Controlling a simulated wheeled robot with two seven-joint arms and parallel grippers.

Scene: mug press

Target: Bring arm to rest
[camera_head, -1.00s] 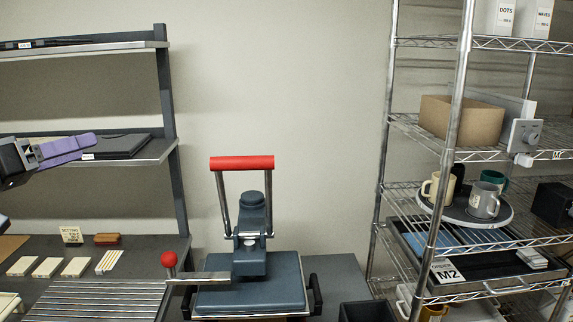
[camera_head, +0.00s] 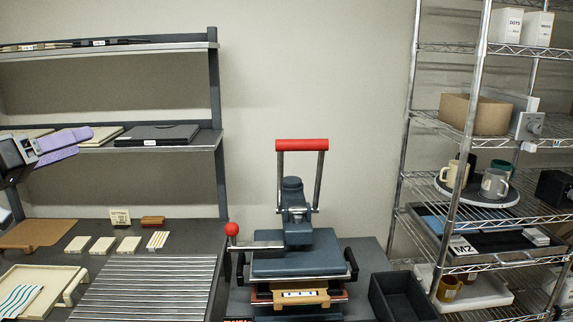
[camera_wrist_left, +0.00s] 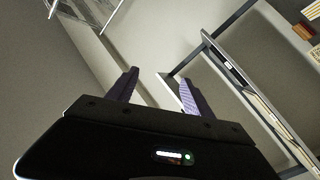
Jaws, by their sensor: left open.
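My left gripper (camera_head: 62,144) comes in from the left edge in the head view, in front of the left shelf unit's middle board. Its purple fingers also show in the left wrist view (camera_wrist_left: 158,92), spread apart with nothing between them. My right gripper is in neither view. The heat press (camera_head: 298,246) stands on the bench, with its red-topped handle (camera_head: 302,145) upright and a side lever with a red ball (camera_head: 232,229).
The left shelf unit (camera_head: 215,140) stands over the bench, which holds a ribbed metal rack (camera_head: 145,288) and a cream tray (camera_head: 72,277). A black bin (camera_head: 402,296) is right of the press. A wire rack (camera_head: 470,140) holds mugs on a round tray (camera_head: 502,200).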

